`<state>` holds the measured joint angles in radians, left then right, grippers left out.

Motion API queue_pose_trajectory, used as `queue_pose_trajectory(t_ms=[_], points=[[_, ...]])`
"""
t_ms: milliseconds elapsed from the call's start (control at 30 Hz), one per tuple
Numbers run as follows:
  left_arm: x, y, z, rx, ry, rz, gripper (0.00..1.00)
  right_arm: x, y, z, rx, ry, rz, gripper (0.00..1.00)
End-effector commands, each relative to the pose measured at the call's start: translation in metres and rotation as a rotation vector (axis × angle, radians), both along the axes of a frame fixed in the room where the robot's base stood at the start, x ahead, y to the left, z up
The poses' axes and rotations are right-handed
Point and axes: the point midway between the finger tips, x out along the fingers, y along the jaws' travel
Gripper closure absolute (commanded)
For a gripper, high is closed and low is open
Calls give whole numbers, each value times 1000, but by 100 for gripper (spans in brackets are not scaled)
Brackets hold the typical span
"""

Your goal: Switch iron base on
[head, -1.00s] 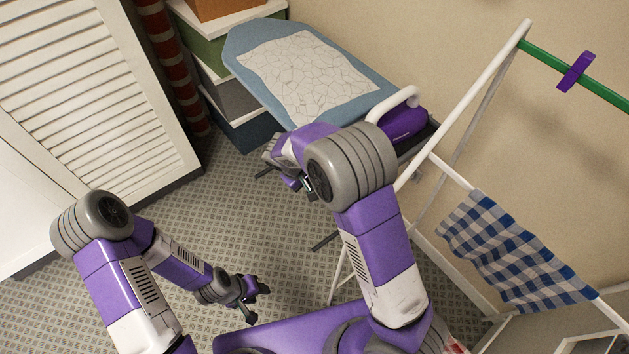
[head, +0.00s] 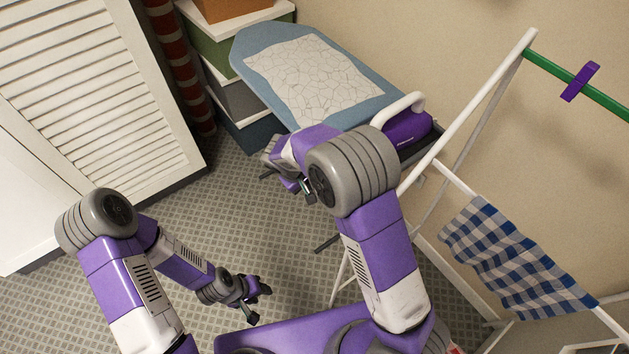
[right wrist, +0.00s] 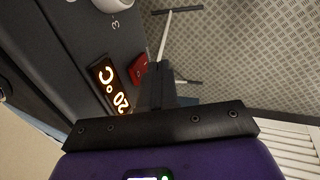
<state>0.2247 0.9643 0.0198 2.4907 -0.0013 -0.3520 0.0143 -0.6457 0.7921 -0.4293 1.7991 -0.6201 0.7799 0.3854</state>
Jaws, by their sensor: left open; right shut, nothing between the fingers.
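The iron base is the dark unit at the near end of the ironing board; a sliver of it (head: 424,137) shows behind my right arm in the head view. In the right wrist view its dark panel (right wrist: 75,45) carries a lit orange display (right wrist: 109,86) reading 20 °C, a small red switch (right wrist: 138,68) and a white knob. My right gripper (right wrist: 155,72) is shut and empty, its tips close beside the red switch; I cannot tell whether they touch. My left gripper (head: 257,304) is open and empty, low over the floor.
A purple iron (head: 405,128) with a white handle rests at the board's near end. The ironing board (head: 255,45) is blue with a pale patterned patch. A white drying rack (head: 468,110) with a checked cloth (head: 510,262) stands right. Stacked boxes and a louvred door are left.

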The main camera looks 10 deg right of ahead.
Motion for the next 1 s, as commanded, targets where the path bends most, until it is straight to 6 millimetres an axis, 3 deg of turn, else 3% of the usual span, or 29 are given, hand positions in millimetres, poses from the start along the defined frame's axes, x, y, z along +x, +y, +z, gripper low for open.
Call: queue_pose_trajectory(t_ms=[100, 300, 533, 1000], points=[[0, 0, -4, 0, 0, 0, 57, -7, 24, -4, 0, 1, 5, 100], [0, 0, 14, 0, 0, 0, 57, -17, 47, 41, 3, -1, 2, 100], [0, 0, 23, 0, 0, 0, 57, -25, 65, 73, 1, 0, 0, 100], [0, 0, 25, 0, 0, 0, 57, -28, 71, 82, 0, 2, -1, 100]])
